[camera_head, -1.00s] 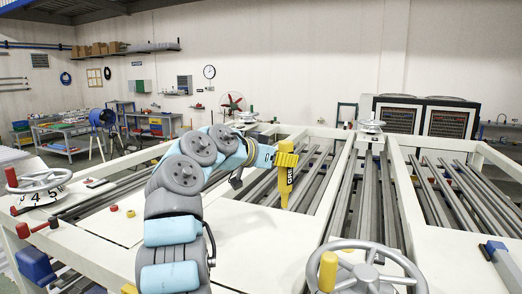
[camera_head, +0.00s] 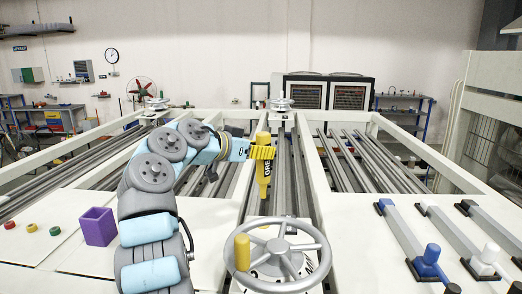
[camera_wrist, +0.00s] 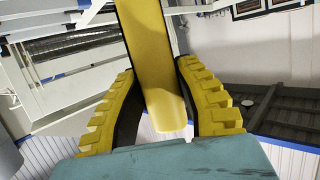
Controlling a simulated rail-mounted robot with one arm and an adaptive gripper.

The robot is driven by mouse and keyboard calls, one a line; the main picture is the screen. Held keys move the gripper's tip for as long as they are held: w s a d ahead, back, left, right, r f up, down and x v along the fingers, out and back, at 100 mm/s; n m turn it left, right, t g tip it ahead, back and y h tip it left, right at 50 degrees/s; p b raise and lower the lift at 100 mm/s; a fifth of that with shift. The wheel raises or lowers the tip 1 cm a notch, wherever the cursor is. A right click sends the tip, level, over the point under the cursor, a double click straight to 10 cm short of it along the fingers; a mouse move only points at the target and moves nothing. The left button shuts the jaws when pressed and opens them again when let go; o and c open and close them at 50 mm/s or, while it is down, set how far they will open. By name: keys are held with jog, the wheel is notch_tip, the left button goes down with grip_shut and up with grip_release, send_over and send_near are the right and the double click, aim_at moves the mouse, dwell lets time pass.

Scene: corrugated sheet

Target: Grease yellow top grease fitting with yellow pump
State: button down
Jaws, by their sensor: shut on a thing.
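My gripper (camera_head: 262,153) has yellow ridged fingers and is shut on the yellow pump (camera_head: 262,178), a tall yellow tube with dark lettering. The pump hangs upright above the machine's long grey rollers, behind the handwheel. In the wrist view the yellow pump (camera_wrist: 148,60) stands between the two yellow fingers (camera_wrist: 160,110). Its lower end shows pale yellow between them. I cannot make out a yellow top grease fitting in these frames.
A grey handwheel (camera_head: 277,254) with a yellow knob stands in front. A purple open box (camera_head: 98,226) sits left on the white machine top, near several coloured buttons. Blue and white levers (camera_head: 430,256) lie at the right. Dark cabinets (camera_head: 318,92) stand behind.

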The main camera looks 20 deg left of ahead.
aim_at(258, 173)
jog(key=shift+b, duration=0.35)
jog(key=shift+f+b, duration=2.05)
jog(key=shift+f, duration=0.9)
jog(key=shift+b, duration=0.45)
jog(key=shift+f+b, duration=0.4)
jog(key=shift+f, duration=0.2)
jog(key=shift+r, duration=0.15)
jog(key=shift+r, duration=0.7)
dwell(1.2)
jog(key=shift+f+b, duration=0.45)
jog(key=shift+f, duration=0.25)
dwell(0.9)
